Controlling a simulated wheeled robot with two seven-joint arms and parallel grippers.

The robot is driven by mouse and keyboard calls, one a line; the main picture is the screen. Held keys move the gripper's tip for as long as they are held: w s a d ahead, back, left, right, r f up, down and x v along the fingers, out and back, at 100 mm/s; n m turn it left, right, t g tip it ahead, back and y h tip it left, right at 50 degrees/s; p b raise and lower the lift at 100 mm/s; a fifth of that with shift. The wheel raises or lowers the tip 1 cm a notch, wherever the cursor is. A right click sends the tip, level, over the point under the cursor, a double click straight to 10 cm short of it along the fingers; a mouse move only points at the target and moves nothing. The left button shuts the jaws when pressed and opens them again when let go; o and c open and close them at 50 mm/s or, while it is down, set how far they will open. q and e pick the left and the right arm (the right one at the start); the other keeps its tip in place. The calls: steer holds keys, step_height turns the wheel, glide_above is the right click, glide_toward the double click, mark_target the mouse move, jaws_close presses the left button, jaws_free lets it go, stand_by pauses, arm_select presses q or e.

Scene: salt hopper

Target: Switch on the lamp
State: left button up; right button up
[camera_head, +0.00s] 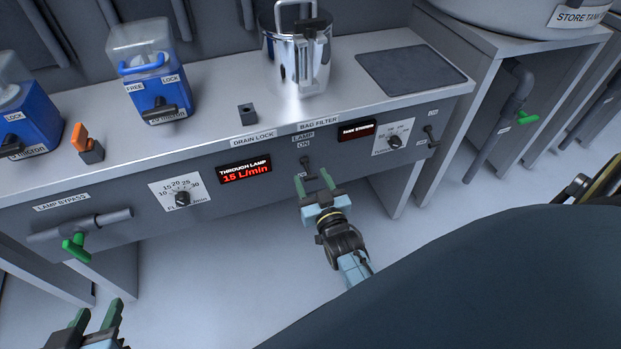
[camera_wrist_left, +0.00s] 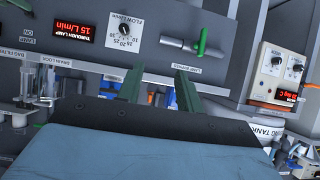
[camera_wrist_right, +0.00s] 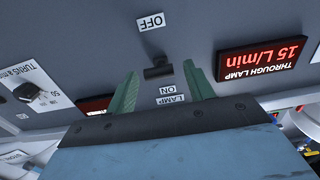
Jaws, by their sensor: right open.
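The lamp switch (camera_head: 305,162) is a small dark lever on the grey front panel, below the "LAMP" and "ON" labels. In the right wrist view the lamp switch (camera_wrist_right: 158,71) shows between the "ON" label (camera_wrist_right: 167,90) and the "OFF" label (camera_wrist_right: 151,22). I cannot tell for sure which way its lever is set. My right gripper (camera_head: 314,181) is open and empty in front of the panel, its fingers on either side of the switch in the right wrist view. My left gripper (camera_head: 98,312) is open and empty at the lower left, away from the switch.
A red display (camera_head: 245,170) reads "THROUGH LAMP 15 L/min", beside a flow dial (camera_head: 182,198). A green-handled lamp bypass valve (camera_head: 75,246) sticks out at left. Another dial (camera_head: 394,141) and a small lever (camera_head: 430,133) are at right. A metal bag filter pot (camera_head: 300,60) stands above.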

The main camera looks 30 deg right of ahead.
arm_select(q)
steer(key=shift+w+d+r+t+h, duration=0.15)
steer(key=shift+w+d+r+t, duration=0.1)
steer(key=shift+w+r+t, duration=0.25)
steer(key=shift+w+d+r+t+h, duration=0.2)
steer(key=shift+r+t, duration=0.1)
steer(key=shift+r, duration=0.35)
arm_select(e)
steer(key=shift+x, duration=0.85)
